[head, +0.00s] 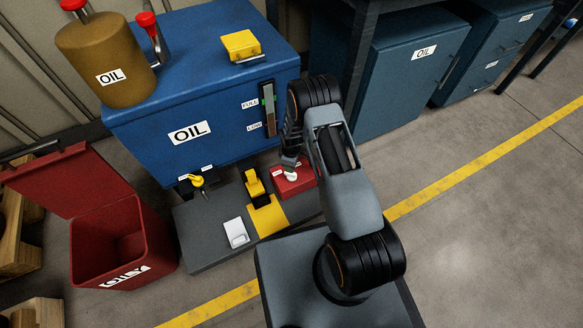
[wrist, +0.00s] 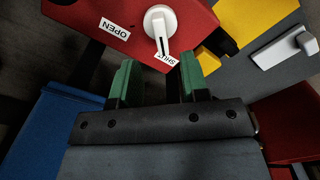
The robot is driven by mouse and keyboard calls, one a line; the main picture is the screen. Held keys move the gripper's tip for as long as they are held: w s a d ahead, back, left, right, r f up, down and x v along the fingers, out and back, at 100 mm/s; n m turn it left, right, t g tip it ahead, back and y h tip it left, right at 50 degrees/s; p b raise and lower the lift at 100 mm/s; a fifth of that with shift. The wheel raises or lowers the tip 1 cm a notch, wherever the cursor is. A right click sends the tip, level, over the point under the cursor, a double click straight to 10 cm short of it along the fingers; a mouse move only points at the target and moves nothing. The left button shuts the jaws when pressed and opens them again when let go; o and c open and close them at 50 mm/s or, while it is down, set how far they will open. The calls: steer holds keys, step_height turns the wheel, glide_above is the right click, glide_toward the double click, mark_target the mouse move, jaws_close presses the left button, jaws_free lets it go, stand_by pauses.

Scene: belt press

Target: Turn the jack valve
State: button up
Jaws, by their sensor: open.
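The jack valve is a white knob (wrist: 159,22) on a red block (wrist: 195,18), with an OPEN label (wrist: 115,28) and a SHUT label (wrist: 160,59). The knob's dark line points toward the SHUT label. In the head view the knob (head: 290,176) sits on the red block (head: 303,184) at the foot of the blue oil tank. My gripper (wrist: 156,82) is open, its two green fingers apart with nothing between them. The knob lies just beyond the fingertips, and I see no contact. In the head view my arm hides part of the block's surroundings.
A yellow pedal (head: 254,184) and a white switch plate (head: 236,233) stand left of the block on a grey base. A yellow valve handle (head: 198,183) is further left. The blue oil tank (head: 225,110) rises behind. A red waste bin (head: 160,240) stands open at left.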

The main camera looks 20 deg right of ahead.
step_height(320, 180, up, 7)
steer(key=p, duration=0.2)
stand_by(0.6)
